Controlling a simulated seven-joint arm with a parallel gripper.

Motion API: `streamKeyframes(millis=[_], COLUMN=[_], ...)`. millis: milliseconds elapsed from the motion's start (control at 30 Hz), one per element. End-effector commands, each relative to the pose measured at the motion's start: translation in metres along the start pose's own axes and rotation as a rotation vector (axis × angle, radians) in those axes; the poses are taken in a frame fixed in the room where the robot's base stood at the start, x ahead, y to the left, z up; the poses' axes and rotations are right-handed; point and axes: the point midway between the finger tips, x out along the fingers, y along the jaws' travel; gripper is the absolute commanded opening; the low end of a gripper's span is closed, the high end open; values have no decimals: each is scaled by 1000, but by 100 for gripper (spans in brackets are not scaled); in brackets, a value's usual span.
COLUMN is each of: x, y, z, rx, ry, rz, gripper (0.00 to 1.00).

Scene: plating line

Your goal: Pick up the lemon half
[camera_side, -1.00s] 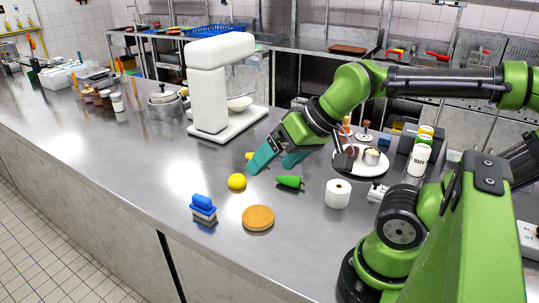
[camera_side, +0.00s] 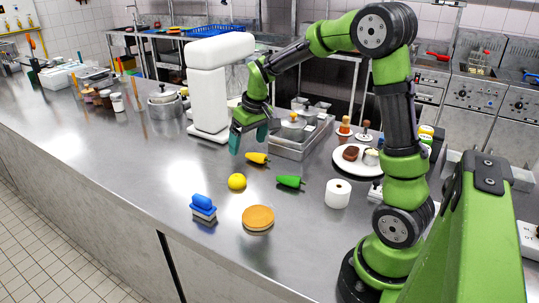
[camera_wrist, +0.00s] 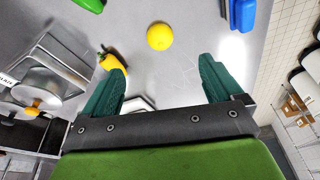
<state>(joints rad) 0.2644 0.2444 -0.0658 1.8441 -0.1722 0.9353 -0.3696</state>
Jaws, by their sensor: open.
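The lemon half (camera_side: 237,181) is a small round yellow thing on the steel counter, left of the green pepper. It also shows in the wrist view as a yellow round (camera_wrist: 160,37), ahead of the fingertips and roughly midway between them. My gripper (camera_side: 248,141) points down behind the lemon half, close to the white mixer. Its two teal fingers (camera_wrist: 161,68) are open with nothing between them. The gripper is apart from the lemon half.
A yellow pepper (camera_side: 257,158) lies close to my fingers, with a green pepper (camera_side: 290,181) beyond it. A blue-handled brush (camera_side: 203,207), a bun (camera_side: 258,218) and a white roll (camera_side: 338,193) stand nearer. The white mixer (camera_side: 208,95) and metal tray (camera_side: 291,150) flank my gripper.

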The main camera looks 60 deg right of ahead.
Motion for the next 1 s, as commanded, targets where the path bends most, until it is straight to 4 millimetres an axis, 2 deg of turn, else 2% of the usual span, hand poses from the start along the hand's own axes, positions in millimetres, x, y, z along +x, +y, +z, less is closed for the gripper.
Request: streamKeyframes(millis=[33,67,167,500,600,867,1000], x=[-5,-4,9,81,98,116,137], y=[1,1,0,0,0,1,2], z=[-7,-7,-5,-6,-6,-8,-13], rx=[-34,-45,-59,-55,-55,-54,-53], ry=[20,17,11,10,12,14,12], rz=[6,7,6,5,4,5,4], gripper=[93,93,93,93,93,93,93])
